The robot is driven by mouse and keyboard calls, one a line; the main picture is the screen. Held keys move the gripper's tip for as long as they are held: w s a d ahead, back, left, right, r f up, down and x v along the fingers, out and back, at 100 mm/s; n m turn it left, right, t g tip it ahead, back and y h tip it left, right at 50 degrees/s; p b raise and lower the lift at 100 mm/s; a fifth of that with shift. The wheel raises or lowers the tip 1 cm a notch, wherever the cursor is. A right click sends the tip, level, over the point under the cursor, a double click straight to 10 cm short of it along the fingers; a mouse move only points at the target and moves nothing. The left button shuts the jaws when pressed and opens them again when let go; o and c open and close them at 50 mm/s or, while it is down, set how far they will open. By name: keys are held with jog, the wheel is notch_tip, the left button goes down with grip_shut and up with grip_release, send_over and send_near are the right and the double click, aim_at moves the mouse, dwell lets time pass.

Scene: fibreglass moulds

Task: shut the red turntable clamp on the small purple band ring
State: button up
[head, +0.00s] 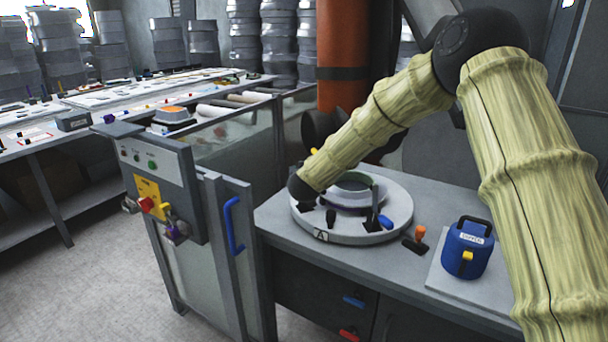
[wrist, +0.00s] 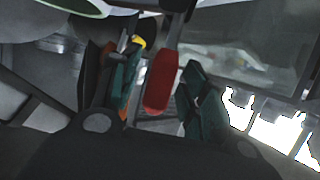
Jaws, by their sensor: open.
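The round grey turntable (head: 393,205) sits on the bench in the head view. A purple band (head: 345,209) shows low around the mould at its centre, partly hidden by my arm. The red clamp handle (wrist: 161,82) shows in the wrist view, upright between the two teal fingers of my gripper (wrist: 163,62). The gripper is open, with a visible gap on the handle's right side; contact on the left is unclear. In the head view the red clamp is not visible, and my arm's end covers the turntable's left edge.
A blue-handled clamp (head: 385,221) stands at the turntable's right. A yellow clamp tip (head: 314,151) shows behind my arm. A cabinet with a blue handle (head: 232,226) stands left of the bench.

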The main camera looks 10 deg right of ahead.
jog(key=v, duration=1.1)
jog(key=shift+s+d, duration=0.15)
jog(key=shift+s, duration=0.05)
